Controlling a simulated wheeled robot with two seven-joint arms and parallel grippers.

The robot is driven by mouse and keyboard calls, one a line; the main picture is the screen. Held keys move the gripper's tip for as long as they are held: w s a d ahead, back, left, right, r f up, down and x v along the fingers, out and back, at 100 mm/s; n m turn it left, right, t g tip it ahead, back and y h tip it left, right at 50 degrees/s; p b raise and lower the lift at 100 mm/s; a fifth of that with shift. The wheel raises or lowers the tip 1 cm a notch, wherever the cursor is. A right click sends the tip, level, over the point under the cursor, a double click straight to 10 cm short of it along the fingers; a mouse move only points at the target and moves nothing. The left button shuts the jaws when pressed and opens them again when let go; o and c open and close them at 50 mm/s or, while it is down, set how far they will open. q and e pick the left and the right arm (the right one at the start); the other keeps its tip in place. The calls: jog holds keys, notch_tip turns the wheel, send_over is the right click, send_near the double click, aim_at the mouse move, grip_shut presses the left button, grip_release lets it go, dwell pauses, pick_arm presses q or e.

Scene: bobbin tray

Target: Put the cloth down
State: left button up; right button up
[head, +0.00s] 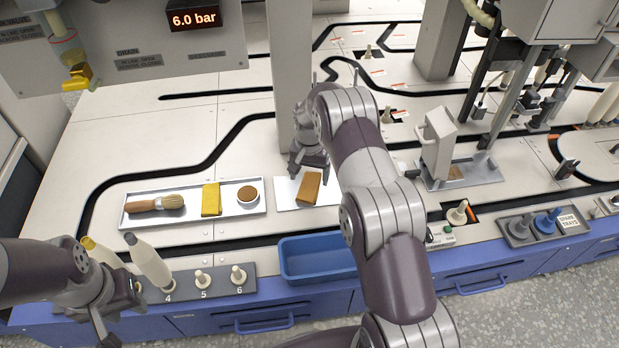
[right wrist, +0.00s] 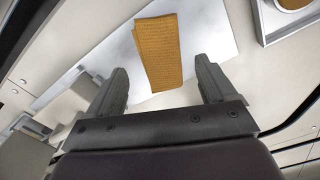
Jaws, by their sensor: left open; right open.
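The cloth (head: 311,187), a folded orange-brown piece with a ribbed surface, lies on a white plate (head: 287,193) on the bench. In the right wrist view the cloth (right wrist: 158,50) sits just beyond and between the fingertips, with a gap on both sides. My right gripper (head: 309,171) is open above the far edge of the plate and holds nothing. My left gripper (head: 122,318) is open and empty at the lower left, in front of the numbered peg strip and away from the cloth.
A metal tray (head: 228,228) left of the plate holds a brush (head: 155,203), a yellow block (head: 211,199) and a round brown-topped item (head: 248,194). A blue bin (head: 315,272) stands in front. A white cone (head: 150,262) stands near my left gripper. A grey post (head: 293,70) rises behind my right gripper.

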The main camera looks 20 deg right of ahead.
aim_at(310, 185)
notch_tip(310, 185, up, 12)
jog(key=s+a+n+p, duration=0.1)
jog(key=s+a+p, duration=0.1)
jog(key=s+p, duration=0.1)
jog(key=s+a+r+n, duration=0.2)
jog(key=s+r, duration=0.1)
jog(key=s, duration=0.5)
jog(key=s+a+r+n+t, duration=0.1)
jog(key=s+a+r+n, duration=0.15)
jog(key=s, duration=0.55)
jog(key=s+a+r+n, duration=0.2)
jog(key=s, duration=0.6)
pick_arm(q)
notch_tip(310, 185, up, 45)
jog(key=p, duration=4.1)
jog(key=shift+r, duration=0.2)
pick_arm(e)
notch_tip(310, 185, up, 41)
jog(key=shift+a+r, duration=0.2)
jog(key=shift+w, duration=0.1)
